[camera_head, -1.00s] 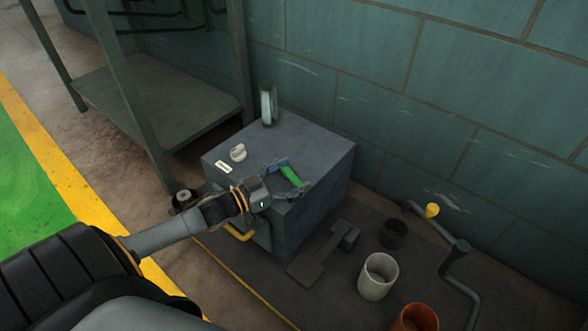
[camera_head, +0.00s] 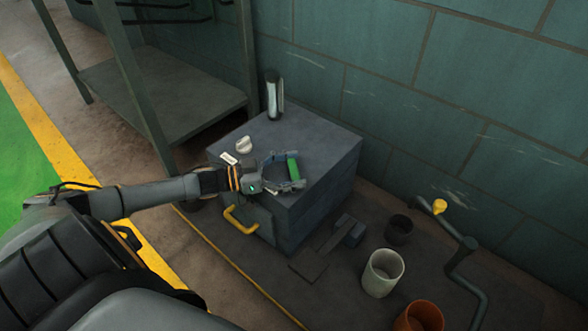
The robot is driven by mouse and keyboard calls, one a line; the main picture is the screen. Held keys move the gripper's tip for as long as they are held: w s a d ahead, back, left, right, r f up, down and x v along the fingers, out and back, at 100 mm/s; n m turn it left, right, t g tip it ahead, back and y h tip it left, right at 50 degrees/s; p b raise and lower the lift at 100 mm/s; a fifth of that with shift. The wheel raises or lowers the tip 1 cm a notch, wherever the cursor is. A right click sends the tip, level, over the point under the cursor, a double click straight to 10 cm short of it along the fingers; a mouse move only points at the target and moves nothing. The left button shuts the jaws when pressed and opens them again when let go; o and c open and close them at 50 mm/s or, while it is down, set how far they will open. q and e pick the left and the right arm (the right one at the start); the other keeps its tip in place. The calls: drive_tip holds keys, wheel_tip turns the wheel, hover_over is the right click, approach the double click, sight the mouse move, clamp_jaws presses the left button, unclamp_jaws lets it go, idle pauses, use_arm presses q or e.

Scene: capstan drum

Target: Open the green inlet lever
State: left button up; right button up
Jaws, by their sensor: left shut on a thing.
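The green inlet lever (camera_head: 292,167) is on top of the grey box-shaped cabinet (camera_head: 325,150), near its front right part. My left gripper (camera_head: 286,171) reaches in from the left over the cabinet top, and its fingers are shut on the green lever. The lever's pivot is hidden or too small to make out. My right gripper is not in view.
A white knob (camera_head: 244,145) and a metal cylinder (camera_head: 273,94) stand on the cabinet. A yellow handle (camera_head: 240,219) is on its front. A pale cup (camera_head: 383,272), an orange pot (camera_head: 419,317) and a yellow-knobbed pipe (camera_head: 463,250) are at right.

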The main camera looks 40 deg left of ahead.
use_arm(q)
drive_tip(key=o, duration=1.6)
drive_tip(key=shift+d, duration=0.1)
drive_tip(key=shift+c, duration=0.2)
drive_tip(key=v, duration=1.2)
drive_tip(key=shift+w, duration=0.1)
